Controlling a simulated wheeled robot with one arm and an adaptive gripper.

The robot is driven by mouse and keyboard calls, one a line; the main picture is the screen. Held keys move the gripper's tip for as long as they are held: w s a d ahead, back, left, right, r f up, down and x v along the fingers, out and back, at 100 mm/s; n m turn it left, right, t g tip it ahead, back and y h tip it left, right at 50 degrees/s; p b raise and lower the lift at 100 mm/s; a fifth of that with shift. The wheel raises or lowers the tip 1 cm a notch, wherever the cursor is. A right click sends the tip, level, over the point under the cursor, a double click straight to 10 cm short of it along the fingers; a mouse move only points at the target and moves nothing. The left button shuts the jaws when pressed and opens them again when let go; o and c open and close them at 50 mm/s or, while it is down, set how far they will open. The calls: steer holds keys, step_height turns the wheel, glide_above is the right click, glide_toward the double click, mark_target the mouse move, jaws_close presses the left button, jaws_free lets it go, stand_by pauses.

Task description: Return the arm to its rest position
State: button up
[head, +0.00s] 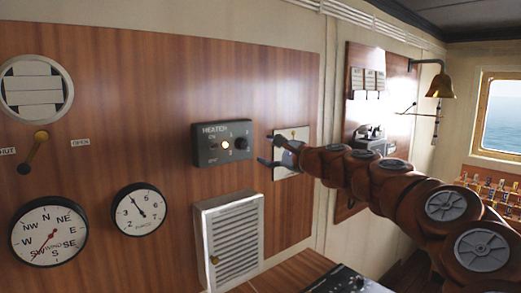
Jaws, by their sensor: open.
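My arm (400,185) reaches in from the lower right, its reddish-brown links stretched toward the wood-panelled wall. My gripper (267,150) is at its far end, with its dark fingers spread apart and nothing visible between them. It is in front of a pale wall plate (291,150), which it partly hides. The fingers point left toward the right side of a dark heater control box (222,142) that has a lit round lamp and a knob. I cannot tell whether a finger touches the plate or the box.
Below are a white louvred cabinet (230,240) and a dark console (345,280). A wind dial (49,231), a smaller gauge (139,209) and a round vent (36,88) with a lever are at left. A brass bell (440,85) hangs at right, near a window (499,115).

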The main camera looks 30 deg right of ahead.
steer(key=shift+s+d+f, duration=0.1)
steer(key=shift+s, duration=0.5)
steer(key=s+a+f+n+g+y, duration=0.2)
steer(key=a+n, duration=0.2)
steer(key=a, duration=0.4)
steer(key=s+a+f+n+g+y, duration=0.2)
steer(key=s+a+f+n, duration=0.15)
steer(key=a, duration=0.55)
steer(key=s+a+f+n+g+h+b, duration=0.1)
steer(key=s+a+f+n+g, duration=0.65)
steer(key=s+a+f, duration=0.4)
steer(key=s+f+n+g+h, duration=0.3)
steer(key=s+f+n, duration=0.1)
steer(key=s+f, duration=0.7)
steer(key=s+d+f+g+h, duration=0.1)
steer(key=s+d+f, duration=0.2)
steer(key=s, duration=0.2)
steer(key=s+d+f+n+g+h, duration=0.1)
steer(key=s+d+f+g+h, duration=0.1)
steer(key=s, duration=0.3)
steer(key=s+d+f+n+g+h, duration=0.1)
steer(key=s+d+f, duration=0.2)
steer(key=s+d, duration=0.1)
steer(key=shift+s+f+b, duration=0.3)
steer(key=shift+s+b, duration=0.15)
steer(key=shift+s, duration=0.45)
